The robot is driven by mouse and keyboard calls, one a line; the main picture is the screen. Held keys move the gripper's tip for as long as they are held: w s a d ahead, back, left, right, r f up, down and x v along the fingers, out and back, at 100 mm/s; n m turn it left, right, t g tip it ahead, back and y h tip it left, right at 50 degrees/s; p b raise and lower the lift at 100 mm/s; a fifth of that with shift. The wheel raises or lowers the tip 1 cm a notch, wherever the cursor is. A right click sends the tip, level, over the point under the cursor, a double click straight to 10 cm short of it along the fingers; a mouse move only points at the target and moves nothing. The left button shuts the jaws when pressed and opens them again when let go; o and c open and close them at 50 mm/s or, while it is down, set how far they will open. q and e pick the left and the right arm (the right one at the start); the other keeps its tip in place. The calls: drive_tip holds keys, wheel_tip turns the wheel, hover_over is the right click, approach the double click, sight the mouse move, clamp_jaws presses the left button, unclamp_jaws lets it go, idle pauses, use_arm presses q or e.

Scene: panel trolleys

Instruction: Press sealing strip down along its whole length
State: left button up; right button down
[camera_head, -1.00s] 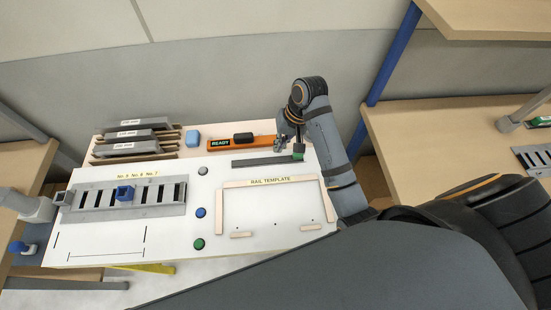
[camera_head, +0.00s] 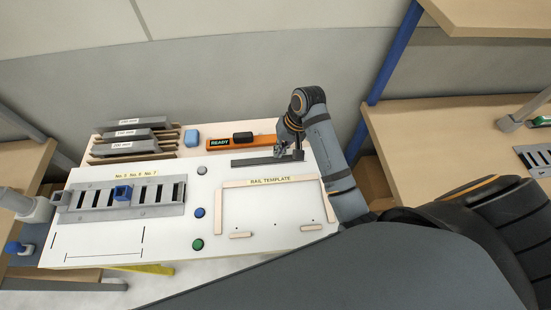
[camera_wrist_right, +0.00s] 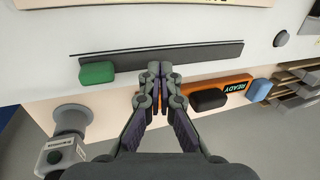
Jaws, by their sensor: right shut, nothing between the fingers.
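A long dark grey strip (camera_head: 252,161), which I take to be the sealing strip, lies at the back right of the white panel top. It also shows lengthwise in the right wrist view (camera_wrist_right: 195,55). My right gripper (camera_head: 279,151) is shut and empty, over the strip towards its right end. In the right wrist view its closed fingertips (camera_wrist_right: 160,73) overlap the strip's near edge. I cannot tell whether they touch it. A green block (camera_wrist_right: 97,73) sits at one end of the strip. My arm and gripper hide part of the strip in the head view.
An orange tool marked READY (camera_head: 225,142) with a black knob lies just behind the strip. A blue block (camera_head: 192,138) and stacked grey panels (camera_head: 132,135) are to the left. The rail template (camera_head: 270,182) lies in front. A slotted grey rail (camera_head: 100,210) is on the left.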

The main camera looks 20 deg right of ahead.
drive_tip(key=shift+f+b, duration=0.3)
drive_tip(key=shift+f, duration=0.95)
drive_tip(key=shift+s+f, duration=0.1)
idle(0.6)
wheel_tip(320, 180, up, 3)
drive_tip(key=p, duration=0.5)
drive_tip(key=shift+r, duration=0.2)
drive_tip(key=shift+f, duration=0.15)
